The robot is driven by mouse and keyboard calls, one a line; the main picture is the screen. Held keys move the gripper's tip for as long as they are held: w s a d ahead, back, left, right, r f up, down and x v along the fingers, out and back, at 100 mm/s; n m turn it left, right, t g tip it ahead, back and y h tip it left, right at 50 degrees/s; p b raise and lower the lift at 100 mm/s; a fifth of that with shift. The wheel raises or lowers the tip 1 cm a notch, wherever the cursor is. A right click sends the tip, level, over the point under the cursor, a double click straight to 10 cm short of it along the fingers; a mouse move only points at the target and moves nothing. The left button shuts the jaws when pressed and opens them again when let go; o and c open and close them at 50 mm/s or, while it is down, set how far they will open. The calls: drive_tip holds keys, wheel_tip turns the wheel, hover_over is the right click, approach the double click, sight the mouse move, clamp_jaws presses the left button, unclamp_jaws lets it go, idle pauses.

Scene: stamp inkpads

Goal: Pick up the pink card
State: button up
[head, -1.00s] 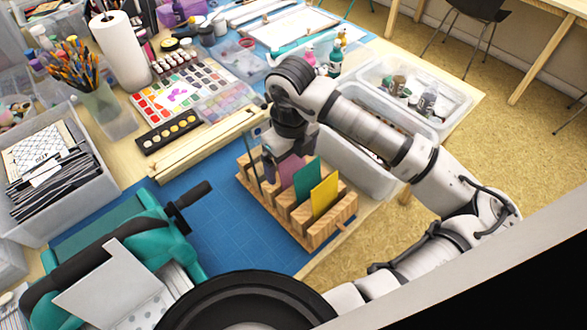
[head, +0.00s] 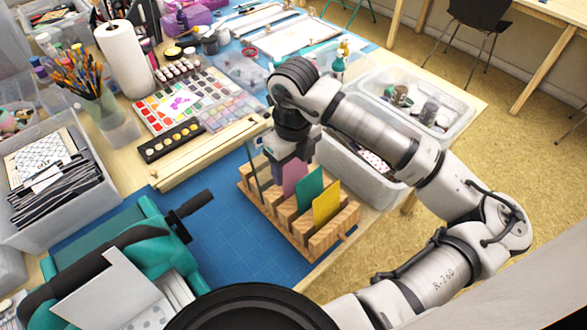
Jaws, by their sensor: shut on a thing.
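The pink card (head: 294,177) stands upright in a slot of the wooden rack (head: 322,241), behind a teal card (head: 308,189) and a yellow card (head: 327,203). My gripper (head: 287,170) reaches down from above at the rack's back part and is shut on the pink card at its upper left. The fingertips are largely hidden by the gripper body and the card. The card's lower edge is hidden by the rack and the teal card. I cannot tell whether it is clear of its slot.
The rack stands on a blue mat (head: 225,225) near the table's right edge. A teal machine with a black handle (head: 190,199) is at left. A clear bin (head: 352,170) stands close behind my arm. A paint palette (head: 190,100) lies farther back. Bare mat lies left of the rack.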

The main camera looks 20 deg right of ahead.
wheel_tip(320, 180, up, 18)
drive_tip(key=b, duration=0.2)
drive_tip(key=shift+r, duration=0.2)
drive_tip(key=shift+s+a, duration=0.1)
idle(0.6)
